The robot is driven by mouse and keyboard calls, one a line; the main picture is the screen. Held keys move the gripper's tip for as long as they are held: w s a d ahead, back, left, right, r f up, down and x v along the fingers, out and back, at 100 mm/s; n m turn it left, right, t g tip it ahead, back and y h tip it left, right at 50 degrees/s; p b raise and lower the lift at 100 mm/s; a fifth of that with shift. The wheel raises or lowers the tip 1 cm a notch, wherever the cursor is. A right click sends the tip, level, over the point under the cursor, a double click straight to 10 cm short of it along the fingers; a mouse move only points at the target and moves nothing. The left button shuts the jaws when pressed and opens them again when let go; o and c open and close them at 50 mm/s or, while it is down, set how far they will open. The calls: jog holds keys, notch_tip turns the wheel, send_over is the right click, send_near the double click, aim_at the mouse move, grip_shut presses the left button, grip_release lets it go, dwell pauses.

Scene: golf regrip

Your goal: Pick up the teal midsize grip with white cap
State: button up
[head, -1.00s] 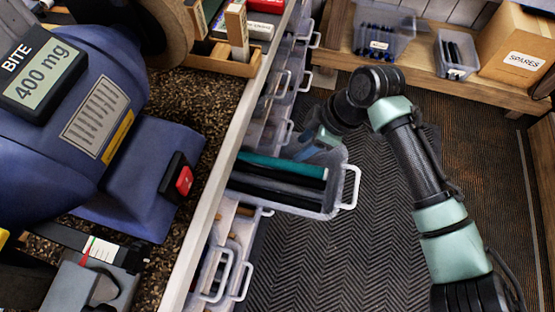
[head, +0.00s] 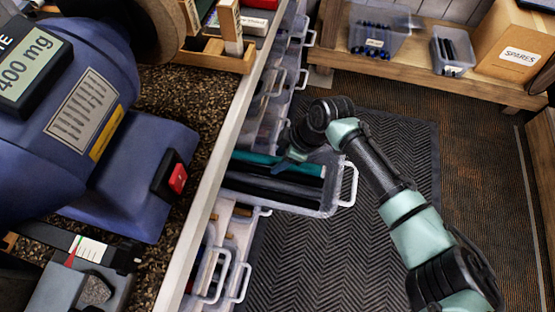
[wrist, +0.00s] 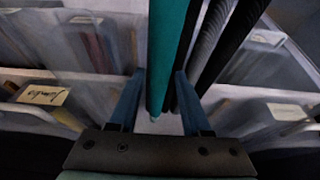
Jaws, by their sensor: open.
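The teal grip (head: 300,164) lies in an open clear drawer (head: 328,210) that sticks out from the cabinet. Black grips (head: 270,187) lie beside it in the same drawer. In the wrist view the teal grip (wrist: 168,50) runs down between the two blue fingers, nearer the left one, with its lower end by the fingertips. A small pale bit shows at that end. Black grips (wrist: 212,50) lie just right of it. My gripper (wrist: 155,85) is open, with nothing clamped. In the head view my gripper (head: 290,160) is over the teal grip and hides part of it.
Closed clear drawers (head: 228,265) with handles line the cabinet on both sides of the open one. The workbench edge (head: 225,165) runs along the left, with a blue machine (head: 70,120) on it. A low shelf holds bins and a cardboard box (head: 515,50). The floor mat is clear.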

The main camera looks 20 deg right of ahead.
jog(key=shift+c, duration=0.3)
grip_shut()
jog(key=shift+r, duration=0.15)
notch_tip(320, 180, up, 10)
jog(key=p, duration=0.1)
jog(key=shift+p, duration=0.3)
notch_tip(320, 180, up, 5)
jog(key=p, duration=0.4)
jog(key=shift+w, duration=0.1)
